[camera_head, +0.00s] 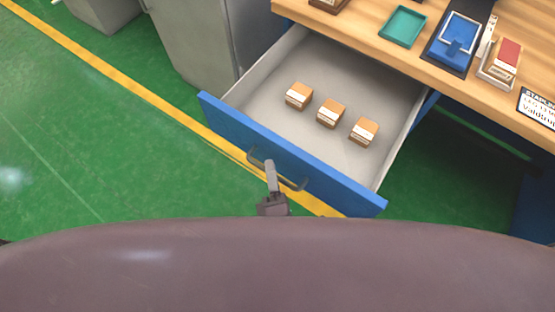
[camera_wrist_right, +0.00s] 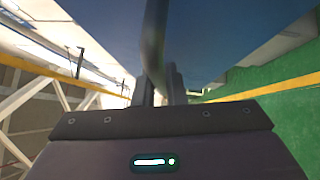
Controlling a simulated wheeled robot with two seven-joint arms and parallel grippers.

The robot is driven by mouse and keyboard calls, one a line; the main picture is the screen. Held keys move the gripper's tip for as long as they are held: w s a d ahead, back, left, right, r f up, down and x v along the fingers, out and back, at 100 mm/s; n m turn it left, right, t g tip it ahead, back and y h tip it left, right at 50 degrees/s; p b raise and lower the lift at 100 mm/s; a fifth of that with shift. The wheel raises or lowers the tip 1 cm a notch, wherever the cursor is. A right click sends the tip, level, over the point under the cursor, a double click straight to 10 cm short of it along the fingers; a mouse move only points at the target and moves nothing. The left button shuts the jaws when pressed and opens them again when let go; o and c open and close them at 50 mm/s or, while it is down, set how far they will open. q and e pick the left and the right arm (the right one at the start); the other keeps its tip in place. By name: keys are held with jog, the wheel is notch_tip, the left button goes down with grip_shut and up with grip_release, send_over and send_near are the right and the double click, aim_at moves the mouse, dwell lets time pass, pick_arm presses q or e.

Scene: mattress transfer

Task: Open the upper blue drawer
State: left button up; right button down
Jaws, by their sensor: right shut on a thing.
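The upper blue drawer (camera_head: 290,152) is pulled well out from under the wooden desk top in the head view. Its grey inside (camera_head: 290,75) is exposed. A dark bar handle (camera_head: 292,182) is on its blue front. My right gripper (camera_head: 270,172) is at the handle, shut on it near the middle. In the right wrist view the handle (camera_wrist_right: 153,45) runs as a dark bar down between the fingers of the right gripper (camera_wrist_right: 158,88). My left gripper is not in view.
Several small orange-and-white boxes (camera_head: 331,112) lie in the drawer. The wooden desk top (camera_head: 360,32) holds a teal tray (camera_head: 403,27), a blue tray (camera_head: 455,40) and a red-and-white item (camera_head: 505,58). A grey cabinet (camera_head: 195,40) stands left of the drawer. Green floor (camera_head: 90,130) is clear on the left.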

jog(key=shift+s, duration=0.1)
jog(key=c, duration=1.5)
grip_release()
jog(key=v, duration=0.7)
jog(key=shift+s, duration=0.35)
